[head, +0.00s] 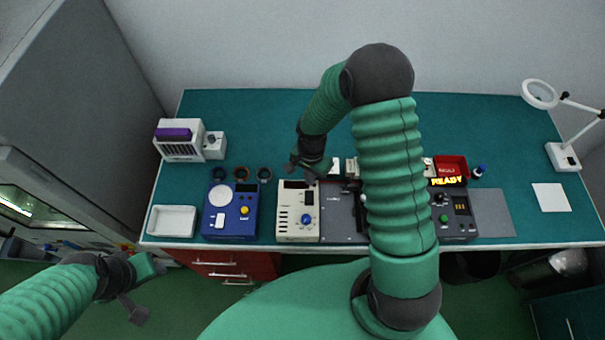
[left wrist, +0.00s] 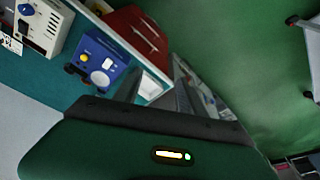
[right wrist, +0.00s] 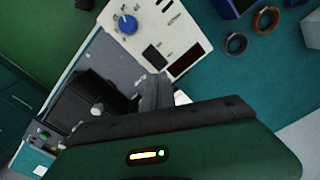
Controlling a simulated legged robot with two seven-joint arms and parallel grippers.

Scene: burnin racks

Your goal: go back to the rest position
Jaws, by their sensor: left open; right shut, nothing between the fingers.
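My right gripper (head: 307,168) hangs over the bench, just behind the cream instrument box (head: 298,228); its fingers are shut and hold nothing. In the right wrist view the same cream box (right wrist: 178,28) lies beyond the fingers. The right arm arches high across the middle of the head view and hides part of the bench behind it. My left gripper (head: 146,288) is open and empty at the lower left, in front of the bench and apart from it. The left wrist view shows the blue device (left wrist: 101,66), the bench edge and the green floor.
A magnifier lamp (head: 563,156) stands at right. The bench's back strip is clear.

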